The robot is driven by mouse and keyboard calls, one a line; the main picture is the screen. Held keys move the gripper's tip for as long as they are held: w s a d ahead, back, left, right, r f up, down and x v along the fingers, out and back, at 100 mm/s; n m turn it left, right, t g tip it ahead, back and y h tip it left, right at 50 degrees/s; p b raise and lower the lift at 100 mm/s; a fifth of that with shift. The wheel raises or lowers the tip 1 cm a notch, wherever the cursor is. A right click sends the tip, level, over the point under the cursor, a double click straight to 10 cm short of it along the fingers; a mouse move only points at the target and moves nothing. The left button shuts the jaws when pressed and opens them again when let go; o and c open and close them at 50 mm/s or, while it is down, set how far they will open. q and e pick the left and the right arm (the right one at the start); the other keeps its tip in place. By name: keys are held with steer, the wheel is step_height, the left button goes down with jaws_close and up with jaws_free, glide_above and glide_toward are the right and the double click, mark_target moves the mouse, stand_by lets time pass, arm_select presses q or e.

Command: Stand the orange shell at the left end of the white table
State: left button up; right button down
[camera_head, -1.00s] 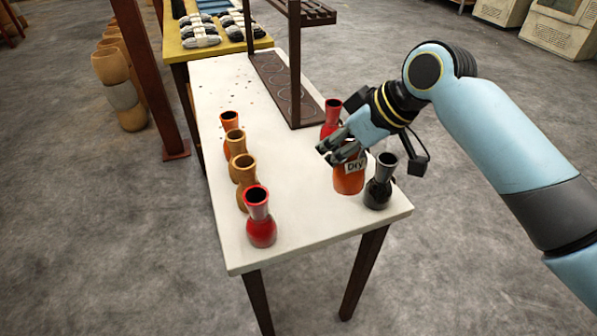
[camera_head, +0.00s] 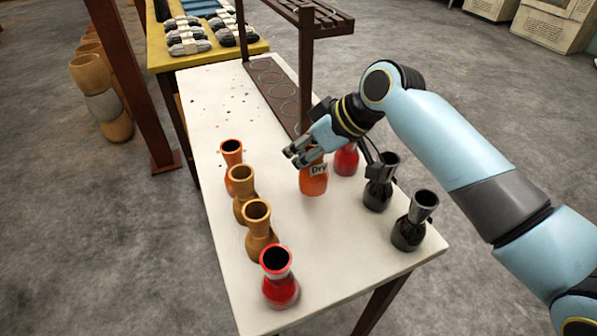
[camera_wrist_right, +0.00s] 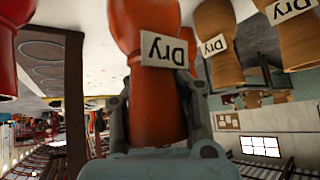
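The orange shell (camera_head: 314,184), with a white "Dry" label, is roughly upright over the white table (camera_head: 322,232), left of a red shell. My right gripper (camera_head: 295,157) is at its upper part and partly hides it. In the right wrist view the orange shell (camera_wrist_right: 152,103) shows large and upside down, with the fingers against both its sides, shut on it. Its end at the top is cut off there, and I cannot tell how far it is above the table. Another orange shell (camera_head: 231,147) stands at the table's left side. My left gripper is not in view.
Two tan shells (camera_head: 242,180) and a red shell (camera_head: 279,288) form a row with the left orange one. Another red shell (camera_head: 346,160) and two black shells (camera_head: 408,233) stand on the right. A dark rack (camera_head: 305,65) rises behind. The table's middle is clear.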

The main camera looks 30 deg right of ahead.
step_height(320, 180, down, 4)
steer(key=shift+w, duration=0.1)
steer(key=c, duration=1.9)
jaws_free()
steer(key=o, duration=0.6)
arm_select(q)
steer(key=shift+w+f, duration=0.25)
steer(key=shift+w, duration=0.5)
arm_select(e)
steer(key=shift+o, duration=0.2)
